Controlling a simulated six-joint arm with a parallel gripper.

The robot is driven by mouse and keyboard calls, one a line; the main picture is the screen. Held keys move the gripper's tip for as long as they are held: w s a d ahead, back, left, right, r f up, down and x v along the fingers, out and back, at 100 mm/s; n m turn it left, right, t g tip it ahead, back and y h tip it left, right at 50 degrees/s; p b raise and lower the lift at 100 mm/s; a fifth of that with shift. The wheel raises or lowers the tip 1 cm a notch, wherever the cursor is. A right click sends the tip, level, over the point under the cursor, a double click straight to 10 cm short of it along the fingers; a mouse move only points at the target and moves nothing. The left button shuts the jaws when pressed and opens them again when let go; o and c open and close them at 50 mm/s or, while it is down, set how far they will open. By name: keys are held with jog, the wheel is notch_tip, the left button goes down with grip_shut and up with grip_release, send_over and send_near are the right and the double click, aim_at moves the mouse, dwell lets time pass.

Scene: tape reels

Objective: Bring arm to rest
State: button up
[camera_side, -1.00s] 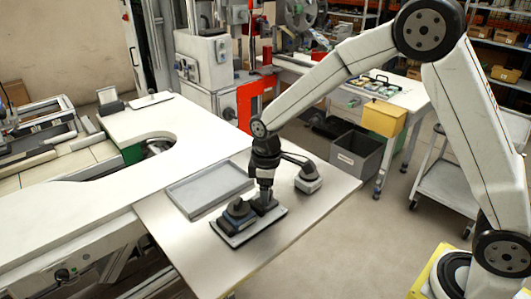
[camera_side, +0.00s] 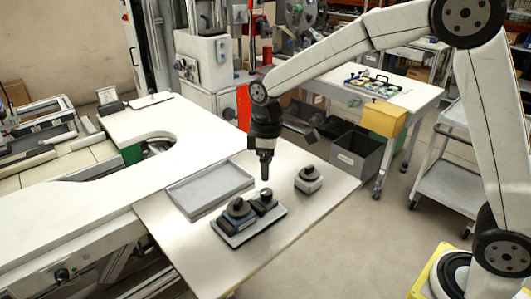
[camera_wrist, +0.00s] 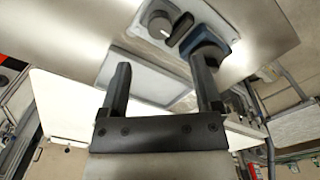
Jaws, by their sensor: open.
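My gripper (camera_side: 265,176) is open and empty above the table. In the side view it hangs just above and behind the tray holder with the reels, apart from it. In the wrist view the two dark fingers (camera_wrist: 160,90) are spread, with nothing between them. The flat holder plate (camera_side: 230,240) carries a blue-and-dark piece (camera_side: 238,216) and a smaller dark piece (camera_side: 263,199). The holder also shows at the top of the wrist view (camera_wrist: 183,12).
An empty grey tray (camera_side: 190,211) lies behind the holder. A separate dark-topped grey block (camera_side: 308,180) stands to the right. The bare table front (camera_side: 300,215) is clear. A grey bin (camera_side: 357,152) and yellow box (camera_side: 385,117) stand beyond the table.

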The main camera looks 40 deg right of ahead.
jog(key=shift+s, duration=0.1)
jog(key=shift+s+d+f+m, duration=0.2)
jog(key=shift+s+d+m, duration=0.1)
jog(key=shift+s, duration=0.1)
jog(key=s+d+f+m+t, duration=0.1)
jog(key=s+d+f+m, duration=0.1)
jog(key=s, duration=0.5)
jog(key=s+d+f+m+t, duration=0.1)
jog(key=s+d+f+m, duration=0.2)
jog(key=s, duration=0.5)
jog(key=d+m, duration=0.1)
jog(key=m, duration=0.1)
jog(key=shift+s+m+t, duration=0.25)
jog(key=shift+m+t, duration=0.05)
